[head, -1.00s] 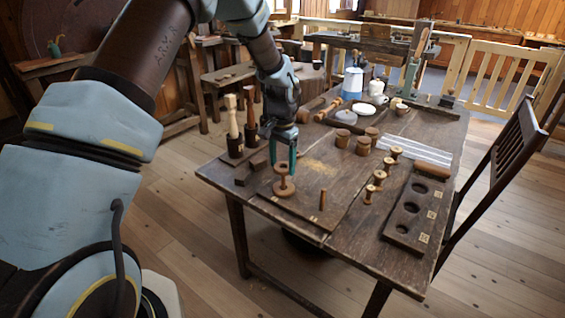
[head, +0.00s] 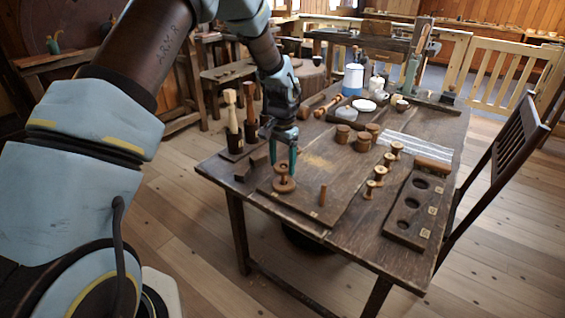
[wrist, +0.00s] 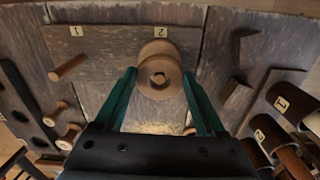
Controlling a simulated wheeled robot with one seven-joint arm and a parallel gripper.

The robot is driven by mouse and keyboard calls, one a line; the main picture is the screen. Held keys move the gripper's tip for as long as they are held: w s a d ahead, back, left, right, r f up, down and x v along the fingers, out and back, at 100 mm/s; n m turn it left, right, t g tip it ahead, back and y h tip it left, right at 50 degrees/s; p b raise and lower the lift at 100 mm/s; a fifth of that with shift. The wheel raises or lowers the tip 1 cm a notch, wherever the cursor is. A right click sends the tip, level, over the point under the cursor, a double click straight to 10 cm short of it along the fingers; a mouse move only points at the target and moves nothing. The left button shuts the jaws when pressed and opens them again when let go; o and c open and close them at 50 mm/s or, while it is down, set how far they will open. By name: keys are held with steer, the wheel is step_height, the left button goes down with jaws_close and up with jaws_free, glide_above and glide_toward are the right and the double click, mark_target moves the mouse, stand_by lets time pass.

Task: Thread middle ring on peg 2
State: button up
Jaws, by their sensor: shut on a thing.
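My gripper (head: 284,164) is shut on a turned wooden ring, the middle ring (wrist: 159,80), with one green finger on each side. In the wrist view its round top faces me, with a hole at its centre. Below it shows another wooden disc (head: 284,187), at the peg board's (wrist: 110,55) label 2. I cannot tell whether the ring touches this disc. Peg 2 is mostly hidden by the wood; whether its tip shows in the hole is unclear. Peg 1 (head: 323,195) stands bare beside it and also shows in the wrist view (wrist: 68,67).
Several small spools (head: 380,172) stand right of the peg board. A board with round holes (head: 409,205) lies at the table's right edge. Wooden cups (head: 362,142) stand behind. Holders with upright tools (head: 235,140) stand to the left, near a dark block (head: 251,167).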

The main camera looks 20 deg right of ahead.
steer(key=shift+f+b, duration=0.35)
steer(key=shift+f, duration=0.3)
stand_by(0.4)
steer(key=o, duration=1.3)
steer(key=shift+r, duration=0.15)
step_height(320, 180, up, 10)
steer(key=p, duration=0.6)
